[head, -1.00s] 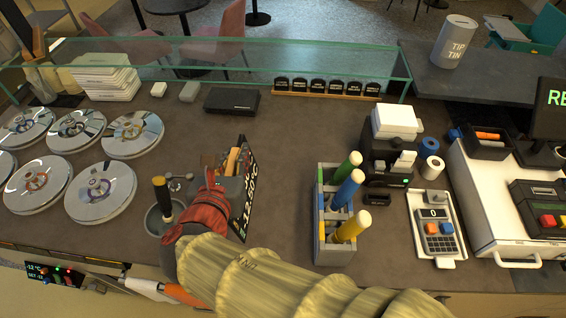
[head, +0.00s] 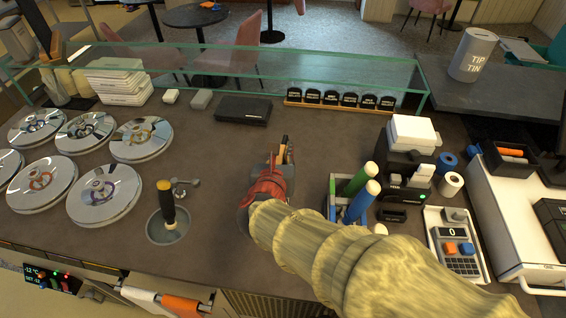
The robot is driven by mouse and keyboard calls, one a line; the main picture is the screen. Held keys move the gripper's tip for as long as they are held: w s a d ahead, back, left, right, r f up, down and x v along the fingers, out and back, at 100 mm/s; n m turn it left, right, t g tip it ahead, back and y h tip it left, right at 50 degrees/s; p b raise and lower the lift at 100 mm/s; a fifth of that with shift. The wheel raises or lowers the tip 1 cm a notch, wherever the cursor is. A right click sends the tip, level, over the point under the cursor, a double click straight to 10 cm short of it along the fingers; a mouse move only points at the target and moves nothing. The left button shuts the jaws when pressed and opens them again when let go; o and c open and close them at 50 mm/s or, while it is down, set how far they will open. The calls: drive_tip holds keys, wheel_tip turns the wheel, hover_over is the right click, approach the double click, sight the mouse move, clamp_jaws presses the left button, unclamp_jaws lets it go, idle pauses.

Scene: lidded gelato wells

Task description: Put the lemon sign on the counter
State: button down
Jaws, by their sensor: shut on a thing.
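My gripper (head: 283,158), with a red wrist part, is over the middle of the counter (head: 225,215), left of the tool caddy. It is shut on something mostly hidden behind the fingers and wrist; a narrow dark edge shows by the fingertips. I cannot tell whether that thing touches the counter. Small black signs (head: 331,97) stand in a row in a wooden rack at the back. Their lettering is too small to read, so I cannot tell which sign is lemon.
Round lidded wells (head: 104,195) fill the left. A scoop stands in a round well (head: 168,228). A caddy (head: 332,205) with green and blue handles is just right of my gripper. A glass guard (head: 180,66) runs along the back.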

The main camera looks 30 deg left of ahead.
drive_tip(key=shift+w+f+b, duration=0.2)
drive_tip(key=shift+f+b, duration=0.5)
drive_tip(key=shift+f, duration=1.05)
drive_tip(key=shift+f, duration=0.15)
drive_tip(key=c, duration=1.8)
unclamp_jaws()
drive_tip(key=shift+c, duration=0.2)
drive_tip(key=shift+o, duration=0.4)
drive_tip(key=shift+s+r, duration=0.3)
drive_tip(key=p+v, duration=0.3)
drive_tip(key=v, duration=0.8)
drive_tip(key=shift+s+d, duration=0.15)
drive_tip(key=shift+s, duration=0.05)
